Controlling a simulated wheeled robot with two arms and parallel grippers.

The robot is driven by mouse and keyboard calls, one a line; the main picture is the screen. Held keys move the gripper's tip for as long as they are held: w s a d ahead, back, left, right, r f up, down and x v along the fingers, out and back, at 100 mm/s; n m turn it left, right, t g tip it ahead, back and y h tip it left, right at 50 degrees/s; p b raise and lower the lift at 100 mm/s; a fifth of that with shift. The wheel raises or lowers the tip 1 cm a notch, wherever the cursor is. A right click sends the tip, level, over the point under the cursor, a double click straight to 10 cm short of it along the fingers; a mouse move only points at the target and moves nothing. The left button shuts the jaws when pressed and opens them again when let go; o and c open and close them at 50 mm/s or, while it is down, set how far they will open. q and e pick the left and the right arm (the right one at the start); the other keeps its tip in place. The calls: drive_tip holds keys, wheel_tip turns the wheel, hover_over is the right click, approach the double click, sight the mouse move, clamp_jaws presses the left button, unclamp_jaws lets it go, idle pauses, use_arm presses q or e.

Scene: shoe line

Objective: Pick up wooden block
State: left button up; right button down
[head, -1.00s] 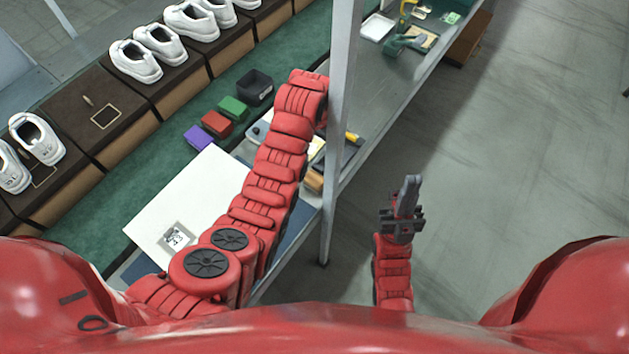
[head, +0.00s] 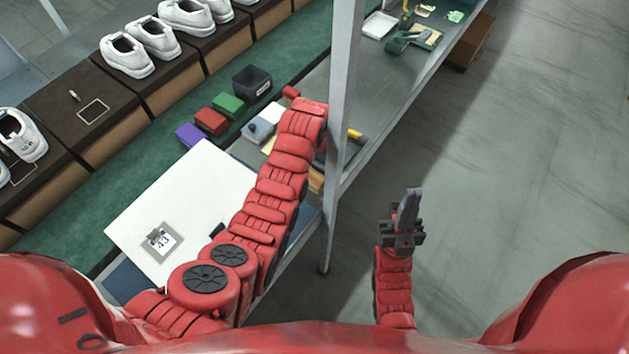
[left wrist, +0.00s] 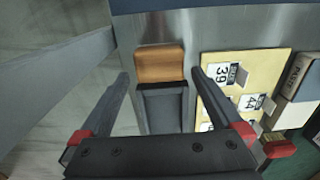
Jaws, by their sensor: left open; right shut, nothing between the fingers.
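The wooden block (left wrist: 160,63) is a tan-brown piece on the grey metal bench, at the upper middle of the left wrist view. A dark grey piece (left wrist: 163,108) lies against its near side. My left gripper (left wrist: 160,74) is open, its two fingers on either side of the block in the picture, with nothing held; whether they touch it I cannot tell. In the head view a brown edge of the block (head: 316,181) shows beside my left arm, and the left gripper is hidden by arm and post. My right gripper (head: 408,208) is shut and empty, over the floor.
A grey upright post (head: 342,110) stands close beside my left arm. A yellow board with number cards (left wrist: 230,88) lies right of the block. A white board (head: 180,205), coloured boxes and a black bin (head: 251,82) are on the left. The floor at right is clear.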

sight(314, 177)
use_arm(q)
drive_tip(key=shift+s+a+f+p, duration=0.2)
drive_tip(key=shift+f+p, duration=0.15)
drive_tip(key=shift+f, duration=0.25)
drive_tip(key=shift+s+a+f+p, duration=0.1)
drive_tip(key=shift+s+f+p, duration=0.1)
drive_tip(key=shift+f+p, duration=0.3)
drive_tip(key=shift+w+d+f, duration=0.1)
drive_tip(key=shift+f, duration=1)
drive_tip(key=c, duration=1.2)
drive_tip(key=shift+r, duration=0.1)
